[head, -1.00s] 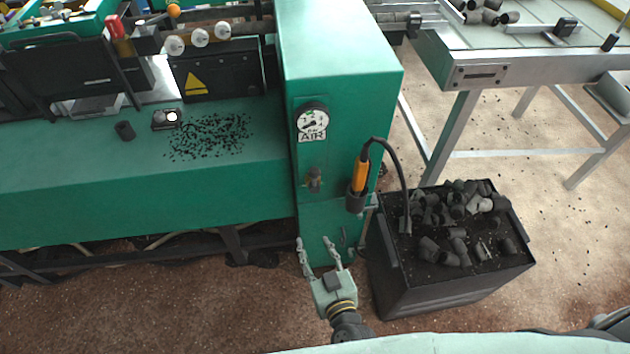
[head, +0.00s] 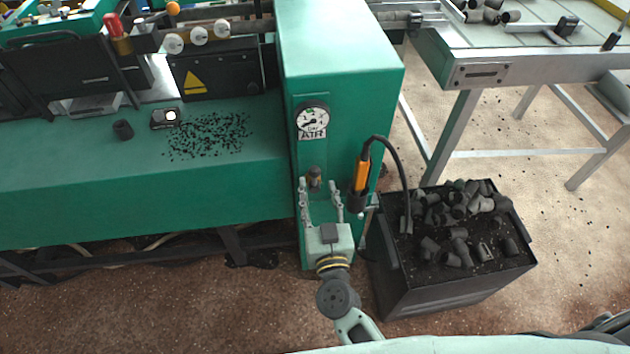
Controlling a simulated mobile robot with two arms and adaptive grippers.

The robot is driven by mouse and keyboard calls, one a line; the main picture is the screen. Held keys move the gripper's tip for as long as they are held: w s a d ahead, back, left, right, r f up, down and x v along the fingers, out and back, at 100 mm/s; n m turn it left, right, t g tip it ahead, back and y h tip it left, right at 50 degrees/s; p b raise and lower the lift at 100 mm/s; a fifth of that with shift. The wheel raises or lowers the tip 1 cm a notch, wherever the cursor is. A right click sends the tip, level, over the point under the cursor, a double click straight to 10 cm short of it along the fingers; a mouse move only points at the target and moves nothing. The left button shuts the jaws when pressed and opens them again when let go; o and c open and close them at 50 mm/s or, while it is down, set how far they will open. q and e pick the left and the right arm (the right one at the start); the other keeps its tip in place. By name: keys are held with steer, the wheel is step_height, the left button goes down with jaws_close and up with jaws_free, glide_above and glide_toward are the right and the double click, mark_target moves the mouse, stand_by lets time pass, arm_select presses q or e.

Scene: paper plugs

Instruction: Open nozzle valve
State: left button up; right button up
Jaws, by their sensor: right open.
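The green machine cabinet (head: 340,60) stands in the middle of the head view. A small dark and brass-coloured valve knob (head: 315,178) sits on its front face, below the round AIR gauge (head: 312,119). An orange and black air nozzle (head: 361,175) with a black hose hangs in a holder at the cabinet's right side. My right gripper (head: 320,203) is open and empty, its two fingers pointing up just below the knob. The fingertips are at about the knob's lower edge, on either side of it; I cannot tell whether they touch the cabinet. My left gripper is out of view.
A black bin (head: 440,285) full of dark plugs stands on the floor right of the cabinet. A metal-legged table (head: 540,65) is at the upper right. A green bench (head: 130,195) with black scraps extends left. Open floor lies in front.

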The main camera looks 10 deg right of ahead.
mark_target(315, 178)
steer(key=shift+w, duration=0.4)
steer(key=shift+w+r, duration=0.1)
steer(key=shift+w, duration=0.05)
steer(key=shift+w+p, duration=0.45)
steer(key=shift+w, duration=1.4)
steer(key=shift+c, duration=0.3)
jaws_close()
